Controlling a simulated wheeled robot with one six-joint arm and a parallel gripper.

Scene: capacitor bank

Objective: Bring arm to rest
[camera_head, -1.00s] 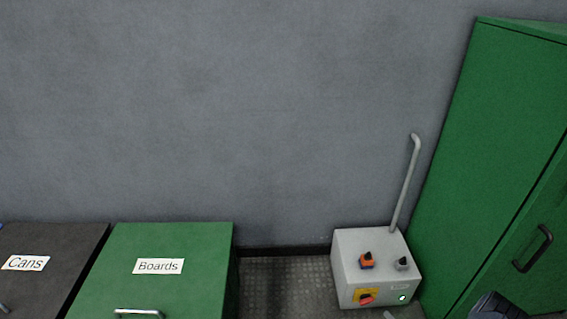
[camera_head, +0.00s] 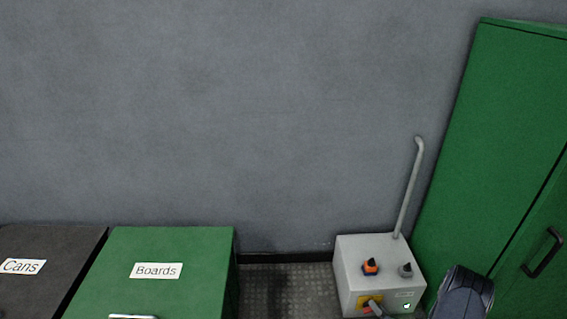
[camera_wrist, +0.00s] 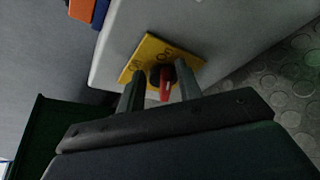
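A grey control box (camera_head: 352,262) stands on the floor beside the green cabinet. Its front carries a yellow plate (camera_head: 362,303) with a red switch handle, partly hidden by my gripper (camera_head: 374,307) in the head view. In the wrist view, the yellow plate (camera_wrist: 152,48) reads "On" on one side, and the red handle (camera_wrist: 166,84) points toward me. My gripper (camera_wrist: 160,72) has its two fingers apart, one on each side of the handle, with gaps visible. I cannot tell whether the fingertips touch the plate.
An orange-and-black knob (camera_head: 370,266) and a grey knob (camera_head: 405,270) sit on the box top, with a pipe (camera_head: 409,190) rising behind. The green cabinet (camera_head: 500,150) stands close at right. A green "Boards" bin (camera_head: 200,250) and dark "Cans" bin (camera_head: 60,245) stand left.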

